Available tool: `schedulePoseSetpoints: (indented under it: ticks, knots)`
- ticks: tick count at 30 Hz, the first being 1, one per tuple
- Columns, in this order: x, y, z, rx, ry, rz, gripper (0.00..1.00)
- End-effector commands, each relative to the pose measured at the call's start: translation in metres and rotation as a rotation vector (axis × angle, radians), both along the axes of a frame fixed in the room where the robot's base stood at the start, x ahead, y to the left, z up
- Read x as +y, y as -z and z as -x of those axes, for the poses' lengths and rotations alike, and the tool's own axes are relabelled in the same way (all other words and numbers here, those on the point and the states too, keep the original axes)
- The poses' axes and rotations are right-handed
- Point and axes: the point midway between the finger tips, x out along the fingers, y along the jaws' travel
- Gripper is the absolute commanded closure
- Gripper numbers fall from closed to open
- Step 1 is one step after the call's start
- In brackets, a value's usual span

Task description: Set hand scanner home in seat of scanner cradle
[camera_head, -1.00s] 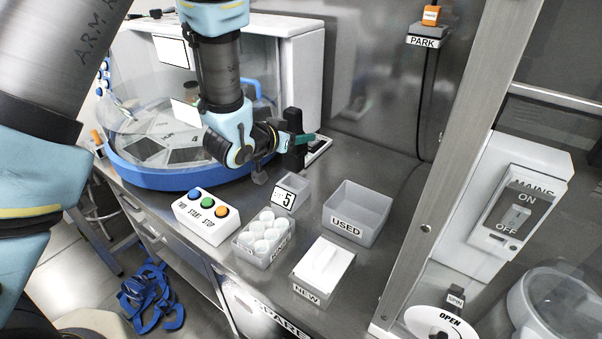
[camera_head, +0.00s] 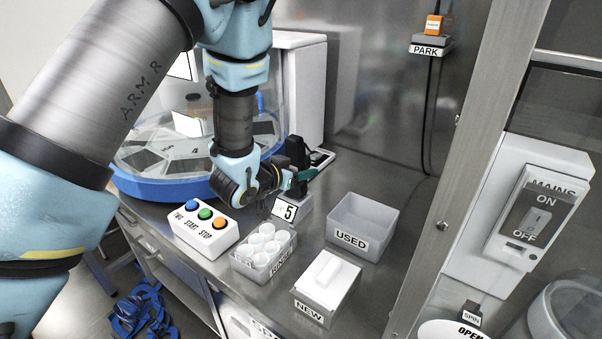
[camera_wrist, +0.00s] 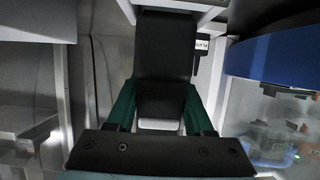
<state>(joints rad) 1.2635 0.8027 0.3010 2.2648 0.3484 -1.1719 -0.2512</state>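The hand scanner (camera_head: 297,153) is a black, upright block at the tip of my gripper (camera_head: 303,177), above the steel bench. In the wrist view my gripper's two green fingers (camera_wrist: 160,108) lie along both sides of the black scanner body (camera_wrist: 165,55), apparently closed on it. A low black-and-white unit (camera_head: 321,158), seemingly the scanner cradle, lies on the bench just behind and right of the scanner. The scanner looks beside it, not clearly in its seat. The scanner's lower end and the seat are partly hidden by my gripper.
A round blue-rimmed machine (camera_head: 165,187) stands left of my gripper. A steel frame post (camera_head: 440,190) bounds the right.

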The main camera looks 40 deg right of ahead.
Motion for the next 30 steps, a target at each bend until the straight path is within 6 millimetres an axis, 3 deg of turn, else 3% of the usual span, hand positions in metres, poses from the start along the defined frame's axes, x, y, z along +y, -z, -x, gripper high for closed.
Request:
schedulePoseSetpoints:
  ticks: [1, 4, 18, 30]
  knots:
    - [0.008, 0.015, 0.004, 0.012, 0.001, -0.035, 0.22]
    - [0.017, 0.012, 0.006, 0.013, 0.001, -0.035, 0.22]
    - [0.086, -0.025, 0.023, 0.008, -0.003, -0.021, 0.22]
    - [0.095, -0.037, 0.025, 0.009, 0.002, -0.026, 0.22]
